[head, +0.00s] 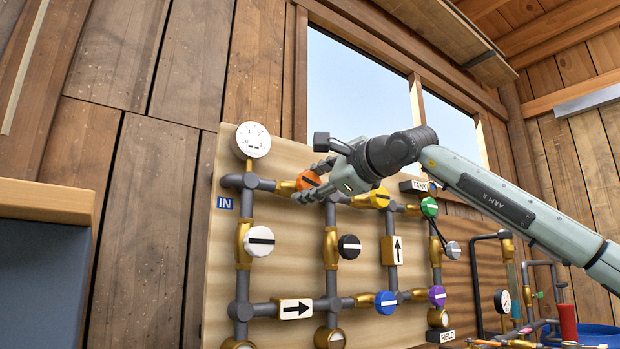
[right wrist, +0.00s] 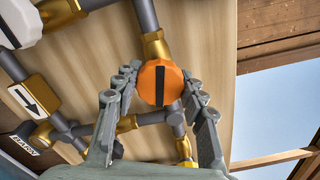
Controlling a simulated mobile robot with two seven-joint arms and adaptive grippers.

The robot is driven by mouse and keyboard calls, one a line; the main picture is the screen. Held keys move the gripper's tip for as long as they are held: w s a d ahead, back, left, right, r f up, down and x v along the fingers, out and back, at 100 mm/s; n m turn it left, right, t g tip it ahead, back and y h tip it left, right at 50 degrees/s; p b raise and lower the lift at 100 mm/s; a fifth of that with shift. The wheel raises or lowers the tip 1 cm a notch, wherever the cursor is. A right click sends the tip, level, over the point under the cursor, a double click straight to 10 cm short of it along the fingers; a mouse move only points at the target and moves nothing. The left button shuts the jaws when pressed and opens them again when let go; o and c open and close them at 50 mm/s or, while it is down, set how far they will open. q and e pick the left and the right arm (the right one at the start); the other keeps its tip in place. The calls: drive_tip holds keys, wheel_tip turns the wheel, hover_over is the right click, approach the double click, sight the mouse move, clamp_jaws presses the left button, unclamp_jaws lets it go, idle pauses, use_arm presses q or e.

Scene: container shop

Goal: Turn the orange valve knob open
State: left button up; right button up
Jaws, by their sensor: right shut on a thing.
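The orange valve knob (head: 308,180) sits on the upper pipe run of the board, right of the round gauge. In the right wrist view the orange knob (right wrist: 153,84) is between the fingers, its black bar upright in the picture, roughly in line with the brass fitting above it. My right gripper (head: 312,183) reaches in from the right and is shut on the knob, with a finger on each side; it also shows in the right wrist view (right wrist: 160,76). The gripper partly covers the knob in the head view. My left gripper is in neither view.
Other knobs are close by: yellow (head: 380,198), black (head: 349,246), white (head: 260,242), green (head: 429,207), blue (head: 386,302) and purple (head: 437,295). The gauge (head: 252,140) stands above left. A bench-like block (head: 45,200) is at far left.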

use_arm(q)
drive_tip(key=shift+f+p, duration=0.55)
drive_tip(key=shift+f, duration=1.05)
use_arm(e)
drive_tip(key=shift+n, duration=1.6)
drive_tip(key=o, duration=1.2)
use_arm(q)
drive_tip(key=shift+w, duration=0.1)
use_arm(e)
drive_tip(key=shift+s, duration=0.1)
drive_tip(key=v, duration=1.1)
drive_tip(key=shift+s+d, duration=0.25)
drive_tip(key=shift+s, duration=0.05)
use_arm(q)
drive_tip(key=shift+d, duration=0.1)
